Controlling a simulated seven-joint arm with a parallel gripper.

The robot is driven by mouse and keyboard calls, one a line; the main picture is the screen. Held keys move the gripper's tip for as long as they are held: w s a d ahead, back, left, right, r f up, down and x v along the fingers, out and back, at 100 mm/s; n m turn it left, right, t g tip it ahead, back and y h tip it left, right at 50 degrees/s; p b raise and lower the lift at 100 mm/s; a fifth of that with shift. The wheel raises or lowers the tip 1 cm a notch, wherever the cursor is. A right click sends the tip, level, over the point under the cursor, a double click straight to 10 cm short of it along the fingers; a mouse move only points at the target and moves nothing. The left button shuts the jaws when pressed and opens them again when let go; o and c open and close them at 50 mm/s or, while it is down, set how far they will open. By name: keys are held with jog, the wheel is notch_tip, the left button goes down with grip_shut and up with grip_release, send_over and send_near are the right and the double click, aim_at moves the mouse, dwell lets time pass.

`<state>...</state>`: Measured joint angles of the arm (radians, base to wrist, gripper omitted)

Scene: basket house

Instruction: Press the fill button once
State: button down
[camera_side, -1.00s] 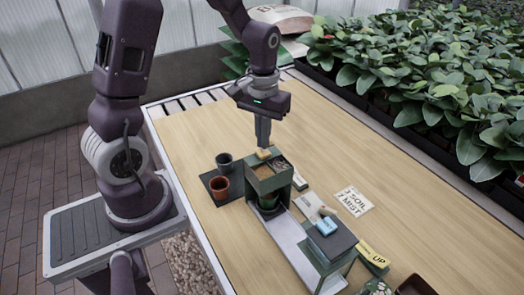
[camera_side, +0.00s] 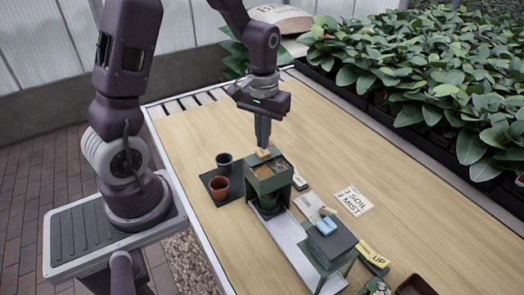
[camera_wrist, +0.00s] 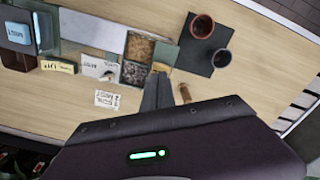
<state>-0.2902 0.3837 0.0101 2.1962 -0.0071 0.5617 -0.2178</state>
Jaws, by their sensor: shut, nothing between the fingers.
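My gripper (camera_side: 263,143) is shut and empty, pointing down at the far end of the soil station. Its fingertips also show in the wrist view (camera_wrist: 158,82). A small tan block (camera_side: 264,153) sits at the far edge of the green two-part hopper (camera_side: 266,184), right under the fingertips; it also shows in the wrist view (camera_wrist: 161,68). No lettering is readable on this block, so I cannot confirm that it is the fill button. Whether the fingertips touch it is unclear. A pot stands in the dark opening below the hopper.
A pale rail (camera_side: 289,236) runs to a second station with a blue lettered block (camera_side: 326,226) on top. Two pots, terracotta (camera_side: 219,187) and dark (camera_side: 224,162), stand on a dark mat. A SOIL and MIST card (camera_side: 354,201) lies right. The far table is clear.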

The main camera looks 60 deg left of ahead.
jog(key=shift+f, duration=0.2)
jog(key=shift+f, duration=0.9)
jog(key=shift+r, duration=1.1)
notch_tip(320, 180, up, 6)
dwell(0.5)
